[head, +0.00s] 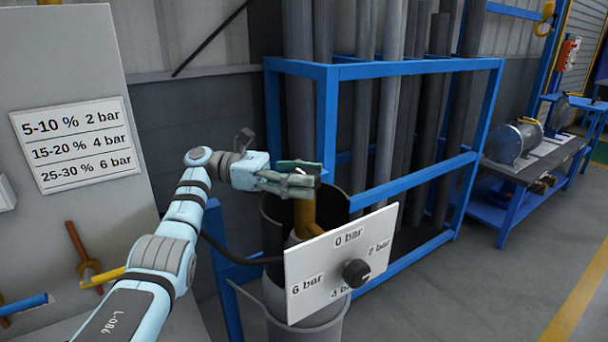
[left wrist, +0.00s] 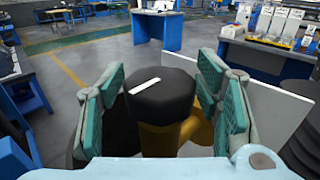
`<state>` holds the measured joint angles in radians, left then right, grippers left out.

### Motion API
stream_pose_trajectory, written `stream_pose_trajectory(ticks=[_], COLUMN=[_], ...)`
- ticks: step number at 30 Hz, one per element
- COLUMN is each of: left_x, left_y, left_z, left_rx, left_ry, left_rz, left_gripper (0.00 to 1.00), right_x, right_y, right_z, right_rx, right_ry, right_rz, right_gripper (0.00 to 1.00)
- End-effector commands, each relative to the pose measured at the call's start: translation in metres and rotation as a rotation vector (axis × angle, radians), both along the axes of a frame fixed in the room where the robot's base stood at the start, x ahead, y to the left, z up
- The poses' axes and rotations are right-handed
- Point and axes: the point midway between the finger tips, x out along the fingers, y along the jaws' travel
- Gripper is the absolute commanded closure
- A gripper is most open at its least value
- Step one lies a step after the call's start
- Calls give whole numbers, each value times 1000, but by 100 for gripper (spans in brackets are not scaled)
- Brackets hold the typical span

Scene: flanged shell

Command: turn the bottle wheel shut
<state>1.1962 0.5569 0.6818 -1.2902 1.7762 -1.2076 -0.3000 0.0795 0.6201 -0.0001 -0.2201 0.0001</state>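The bottle wheel is a black round knob (left wrist: 160,98) with a white mark on top, on a yellow valve body (left wrist: 165,138) in the left wrist view. In the head view the yellow valve neck (head: 305,215) rises from a grey cylinder, and the wheel is mostly hidden by the fingers. My left gripper (head: 290,180) is at the top of the valve. In the left wrist view its green-padded fingers (left wrist: 162,88) stand either side of the wheel, open, with narrow gaps showing. My right gripper is not in view.
A white dial panel (head: 320,258) marked 0 to 6 bar, with a black knob (head: 356,273), stands in front of the bottle. A blue rack (head: 400,68) with grey pipes is behind. A cabinet with a pressure sign (head: 75,145) is at left.

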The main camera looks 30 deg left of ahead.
Motion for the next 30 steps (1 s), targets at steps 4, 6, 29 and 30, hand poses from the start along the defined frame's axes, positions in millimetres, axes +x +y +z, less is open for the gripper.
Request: stream_pose_trajectory(ticks=[4, 6, 29, 30], left_x=[0, 0, 1, 1], left_y=[0, 1, 0, 0], left_z=[1, 1, 102, 102], left_rx=[0, -1, -1, -1], left_ry=[-2, -2, -1, -1], left_rz=[2, 2, 2, 2], left_gripper=[32, 32, 32, 32], right_x=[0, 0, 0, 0], right_y=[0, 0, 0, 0], right_z=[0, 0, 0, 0], right_rx=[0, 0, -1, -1], right_ry=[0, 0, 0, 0], right_rz=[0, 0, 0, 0], right_gripper=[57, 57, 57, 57])
